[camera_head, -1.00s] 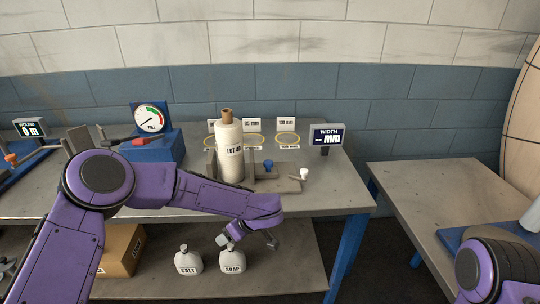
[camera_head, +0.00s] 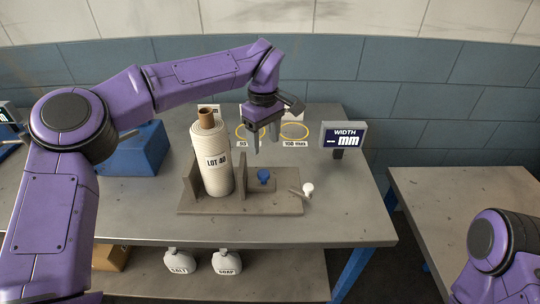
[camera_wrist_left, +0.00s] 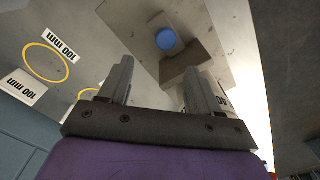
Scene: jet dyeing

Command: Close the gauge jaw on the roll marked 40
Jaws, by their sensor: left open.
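The roll marked LOT 40 (camera_head: 213,160) stands upright on the gauge base (camera_head: 220,207), between a fixed plate on its left and the gauge jaw (camera_head: 242,176) on its right. Whether the jaw touches the roll cannot be told. A blue knob (camera_head: 263,176) sits just right of the jaw, and a white-tipped lever (camera_head: 306,189) is at the base's right end. My left gripper (camera_head: 264,143) is open and empty, pointing down above and behind the jaw and blue knob. In the left wrist view the blue knob (camera_wrist_left: 166,39) shows beyond the open fingers (camera_wrist_left: 158,85).
The width display (camera_head: 344,137) reads dashes and mm at the table's right. Yellow rings with labels, one 100 mm (camera_head: 294,131), lie behind the gauge. A blue box (camera_head: 134,152) stands left. Salt and soap bags (camera_head: 227,262) sit on the lower shelf.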

